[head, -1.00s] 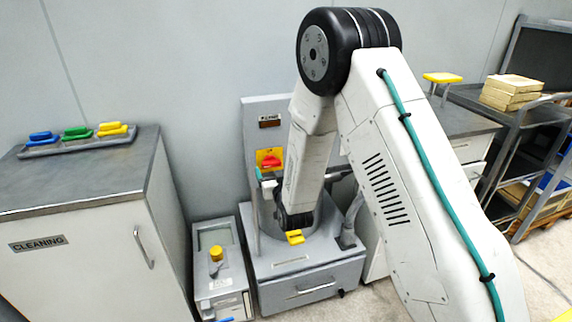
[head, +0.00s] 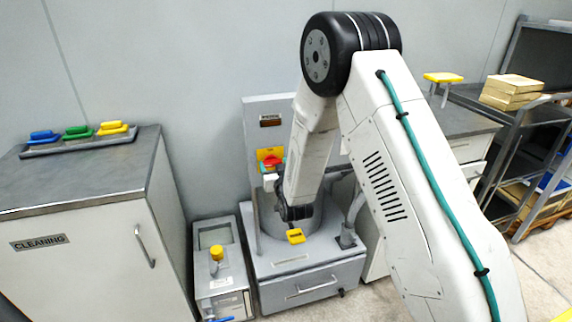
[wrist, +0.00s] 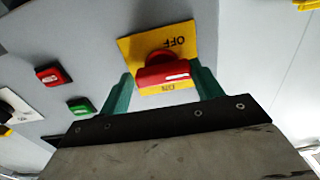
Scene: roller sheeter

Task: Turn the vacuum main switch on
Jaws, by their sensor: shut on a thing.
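The vacuum main switch is a red rotary handle (wrist: 165,73) on a yellow plate (wrist: 130,47) marked OFF and ON. In the wrist view the handle lies nearly level across the plate, with a white mark toward its right end. My gripper (wrist: 162,78) has green fingers on both sides of the handle and is shut on it. In the head view the red handle (head: 272,162) shows on the grey machine's upright panel (head: 262,106), left of my arm. My arm and fingers partly cover it there.
A red button (wrist: 48,75) and a green button (wrist: 80,105) sit beside the switch. A low grey box with a yellow knob (head: 217,253) stands left of the machine. The CLEANING cabinet (head: 85,250) is further left. A shelf cart (head: 520,130) stands at the right.

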